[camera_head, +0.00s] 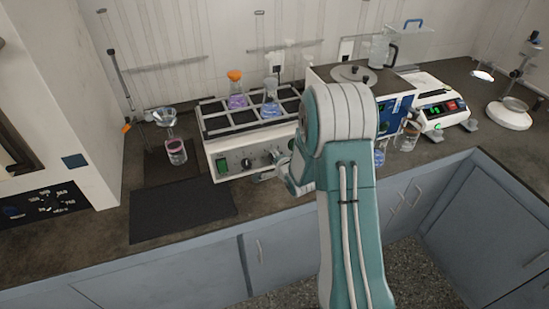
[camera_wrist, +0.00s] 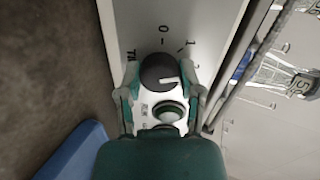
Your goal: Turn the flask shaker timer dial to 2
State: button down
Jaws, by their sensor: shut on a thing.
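The flask shaker (camera_head: 240,142) is a white box with a rack on top, standing at the back of the bench. Its dark round timer dial (camera_wrist: 158,70) shows in the wrist view, with printed "0" and "1" marks beyond it and a partly hidden word at left. A white mark lies on the dial's face; I cannot tell which number it points at. My gripper (camera_wrist: 162,84) has its fingers on either side of the dial and is shut on it. In the head view my arm hides part of the panel.
Flasks with purple (camera_head: 237,100) and blue (camera_head: 270,106) liquid stand in the shaker's rack. A pink-liquid beaker (camera_head: 176,152) is at left, with a dark mat (camera_head: 183,212) in front. A device with a green display (camera_head: 440,108) stands at right.

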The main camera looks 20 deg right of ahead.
jog(key=shift+f+m, duration=0.1)
jog(key=shift+m, duration=1.3)
jog(key=shift+c, duration=1.3)
grip_release()
jog(key=shift+d, duration=0.15)
jog(key=v, duration=1.1)
jog(key=shift+s, duration=0.4)
